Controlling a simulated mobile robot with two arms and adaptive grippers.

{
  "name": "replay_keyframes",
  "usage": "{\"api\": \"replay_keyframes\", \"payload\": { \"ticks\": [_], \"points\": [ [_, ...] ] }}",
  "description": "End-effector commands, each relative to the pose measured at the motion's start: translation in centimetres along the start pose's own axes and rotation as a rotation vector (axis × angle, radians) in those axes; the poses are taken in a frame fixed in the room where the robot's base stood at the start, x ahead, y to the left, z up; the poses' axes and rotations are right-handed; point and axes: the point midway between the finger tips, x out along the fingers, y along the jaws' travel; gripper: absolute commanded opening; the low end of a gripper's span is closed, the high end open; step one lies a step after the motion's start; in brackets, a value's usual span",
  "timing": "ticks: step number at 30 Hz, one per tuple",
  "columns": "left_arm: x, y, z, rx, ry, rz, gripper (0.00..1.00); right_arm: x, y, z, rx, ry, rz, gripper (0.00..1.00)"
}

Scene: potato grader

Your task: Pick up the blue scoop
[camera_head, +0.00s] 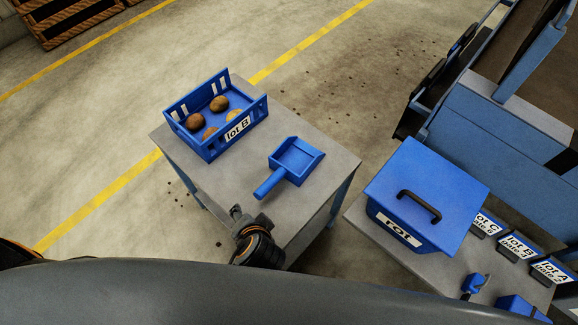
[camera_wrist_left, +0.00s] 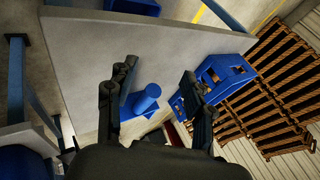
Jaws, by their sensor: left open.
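The blue scoop (camera_head: 297,158) lies on the grey table (camera_head: 216,186), its square pan toward the back right and its handle toward the front left. My left gripper (camera_head: 246,217) is at the table's front edge, just short of the handle's end, open and empty. In the left wrist view, the scoop's round blue handle (camera_wrist_left: 146,98) shows between the two dark fingers of my left gripper (camera_wrist_left: 157,76), apart from both as far as I can tell. The pan is mostly hidden there. My right gripper is in neither view.
A blue lot B crate (camera_head: 174,112) with several potatoes stands left of the scoop; it also shows in the left wrist view (camera_wrist_left: 228,72). A lidded blue rot box (camera_head: 428,187) stands on a second table at right. The table between crate and scoop is clear.

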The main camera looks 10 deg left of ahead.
Motion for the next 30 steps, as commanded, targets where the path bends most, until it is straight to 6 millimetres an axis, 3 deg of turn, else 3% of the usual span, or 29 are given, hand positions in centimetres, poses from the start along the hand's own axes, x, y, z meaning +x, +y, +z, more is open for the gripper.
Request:
{"api": "replay_keyframes", "payload": {
  "ticks": [7, 13, 24, 30],
  "points": [
    [-2.5, 2.5, -5.9, 0.233, 0.165, -0.196, 0.52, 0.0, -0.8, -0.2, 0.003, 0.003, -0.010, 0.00],
    [-3.5, 3.3, -8.2, 0.314, 0.234, -0.273, 0.52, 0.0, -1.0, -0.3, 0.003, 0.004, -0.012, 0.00],
    [2.6, 1.8, -10.1, 0.319, 0.237, -0.279, 0.52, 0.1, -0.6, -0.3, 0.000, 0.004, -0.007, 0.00],
    [4.1, 1.4, -10.4, 0.317, 0.237, -0.276, 0.52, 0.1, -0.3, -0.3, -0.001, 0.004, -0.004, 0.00]
  ]
}}
